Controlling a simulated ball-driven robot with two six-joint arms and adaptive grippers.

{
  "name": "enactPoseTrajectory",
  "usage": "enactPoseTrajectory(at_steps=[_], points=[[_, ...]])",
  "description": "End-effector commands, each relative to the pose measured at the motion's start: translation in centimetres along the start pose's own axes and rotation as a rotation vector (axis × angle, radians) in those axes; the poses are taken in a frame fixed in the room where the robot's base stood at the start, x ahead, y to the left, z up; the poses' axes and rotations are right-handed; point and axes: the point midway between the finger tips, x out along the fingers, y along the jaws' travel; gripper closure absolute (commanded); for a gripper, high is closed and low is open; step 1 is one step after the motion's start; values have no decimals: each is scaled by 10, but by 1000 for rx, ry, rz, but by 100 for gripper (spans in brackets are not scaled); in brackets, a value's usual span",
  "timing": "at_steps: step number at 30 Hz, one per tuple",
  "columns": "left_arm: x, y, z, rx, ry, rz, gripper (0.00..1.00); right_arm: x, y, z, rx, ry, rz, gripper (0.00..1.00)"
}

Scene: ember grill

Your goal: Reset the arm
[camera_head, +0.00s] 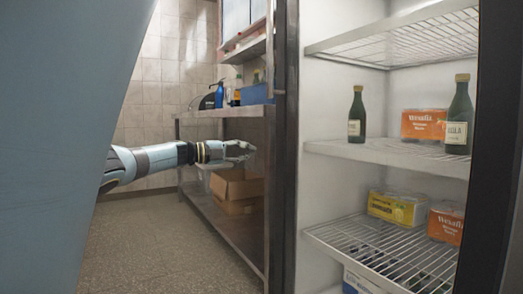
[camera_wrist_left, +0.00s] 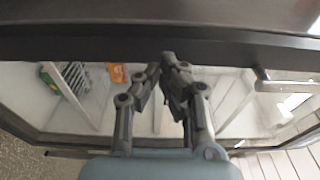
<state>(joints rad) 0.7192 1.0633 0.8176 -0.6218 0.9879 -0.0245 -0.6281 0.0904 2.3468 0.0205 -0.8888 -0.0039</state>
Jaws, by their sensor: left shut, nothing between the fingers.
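My left arm comes in from the left in the head view, and its gripper (camera_head: 246,150) is shut and empty in front of the metal shelf unit. In the left wrist view the two fingers of the left gripper (camera_wrist_left: 165,66) meet at their tips with nothing between them. Behind them lies a dark frame with glass or a pale interior. My right gripper shows in neither view.
An open fridge holds green bottles (camera_head: 357,116) and orange boxes (camera_head: 424,125) on its shelves. A yellow box (camera_head: 396,208) sits on the wire rack (camera_head: 345,236). A cardboard box (camera_head: 237,188) is on the metal shelf unit. A large blue-grey surface blocks the left side.

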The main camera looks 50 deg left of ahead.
Motion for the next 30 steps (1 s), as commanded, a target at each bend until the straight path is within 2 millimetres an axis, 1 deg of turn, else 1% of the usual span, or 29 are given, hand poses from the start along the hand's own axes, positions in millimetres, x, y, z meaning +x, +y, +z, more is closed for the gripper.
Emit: enactPoseTrajectory(at_steps=[1, 3, 6, 10, 16, 17, 19, 20, 23, 24, 25, 26, 27, 29, 30], points=[[-8, -1, 7, 1, -5, 0, 100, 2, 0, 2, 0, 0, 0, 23], [-17, 0, 14, 2, -3, 0, 100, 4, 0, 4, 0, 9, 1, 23], [-26, 1, 20, 1, -2, 0, 100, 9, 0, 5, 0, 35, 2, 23], [-32, 0, 24, 0, 0, -1, 100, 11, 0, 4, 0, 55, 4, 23], [-33, 0, 24, 1, 1, -1, 100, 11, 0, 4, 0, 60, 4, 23], [-33, 0, 24, 1, 1, 1, 100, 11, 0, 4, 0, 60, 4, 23], [-35, 9, 23, -6, 1, 16, 100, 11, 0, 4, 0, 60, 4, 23], [-37, 17, 22, -12, 2, 28, 100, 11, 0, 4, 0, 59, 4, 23], [-40, 62, 9, -59, 14, 81, 100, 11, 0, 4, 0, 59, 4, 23], [-42, 88, -2, -87, 25, 108, 100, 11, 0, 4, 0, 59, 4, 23], [-42, 108, -12, -109, 38, 129, 100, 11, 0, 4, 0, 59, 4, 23], [-42, 129, -26, -133, 57, 148, 100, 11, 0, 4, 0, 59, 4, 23], [-42, 157, -46, -167, 84, 170, 100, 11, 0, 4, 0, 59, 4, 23], [-42, 196, -80, -219, 121, 195, 100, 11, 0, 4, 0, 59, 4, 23], [-44, 222, -104, -258, 136, 207, 100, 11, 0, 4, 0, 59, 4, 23]])
